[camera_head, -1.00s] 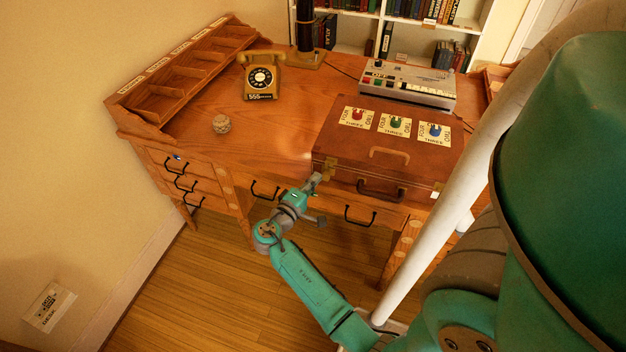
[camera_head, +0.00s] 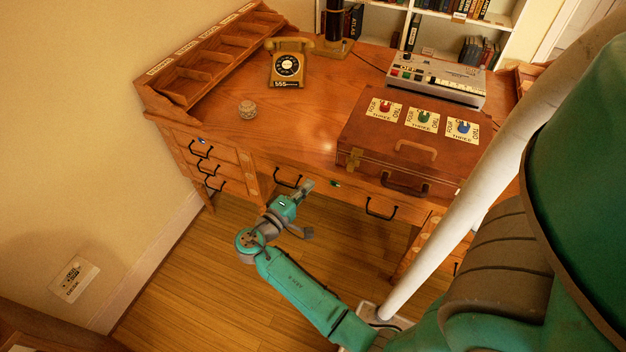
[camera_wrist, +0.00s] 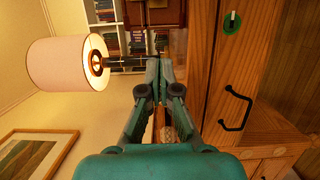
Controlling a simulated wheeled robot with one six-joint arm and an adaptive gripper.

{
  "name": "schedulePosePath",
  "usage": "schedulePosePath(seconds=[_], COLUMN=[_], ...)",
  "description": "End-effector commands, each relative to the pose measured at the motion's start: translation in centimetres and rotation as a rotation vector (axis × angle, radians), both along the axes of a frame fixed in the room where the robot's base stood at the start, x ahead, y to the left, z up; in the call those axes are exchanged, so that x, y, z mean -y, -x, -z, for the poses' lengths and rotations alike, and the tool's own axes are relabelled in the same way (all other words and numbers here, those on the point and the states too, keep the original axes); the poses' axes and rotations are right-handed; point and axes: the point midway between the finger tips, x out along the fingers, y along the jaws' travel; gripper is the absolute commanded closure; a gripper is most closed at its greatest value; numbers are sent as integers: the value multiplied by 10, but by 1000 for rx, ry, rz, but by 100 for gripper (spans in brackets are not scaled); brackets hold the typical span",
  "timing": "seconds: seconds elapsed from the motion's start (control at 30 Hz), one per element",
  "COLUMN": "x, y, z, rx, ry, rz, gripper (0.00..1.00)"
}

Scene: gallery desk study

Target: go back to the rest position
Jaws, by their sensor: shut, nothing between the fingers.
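My gripper (camera_head: 307,186) is in front of the desk's drawer fronts, left of and below the brown briefcase (camera_head: 372,160). It is shut and empty, and apart from the briefcase in the head view. In the wrist view my gripper (camera_wrist: 159,70) points past the desk front (camera_wrist: 250,60), which stands close on the right. The briefcase lies closed on the wooden desk (camera_head: 290,125). Three coloured knobs on labelled cards sit on its lid. A brass latch (camera_head: 353,158) shows at its front left.
A telephone (camera_head: 287,66), a small round object (camera_head: 247,109) and a grey control box (camera_head: 435,80) stand on the desk. Black drawer handles (camera_head: 381,208) stick out of its front. The wooden floor (camera_head: 200,270) left of my arm is clear. A lamp (camera_wrist: 68,65) shows in the wrist view.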

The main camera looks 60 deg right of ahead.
Motion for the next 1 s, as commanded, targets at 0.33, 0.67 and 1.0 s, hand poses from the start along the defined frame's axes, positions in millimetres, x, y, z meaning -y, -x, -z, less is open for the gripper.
schedulePosePath(seconds=[0.33,0.67,1.0], x=[-3,-3,-24], y=[0,0,18], z=[0,0,56], rx=[0,0,-6], ry=[0,0,-155], rz=[0,0,-209], gripper=[100,100,100])
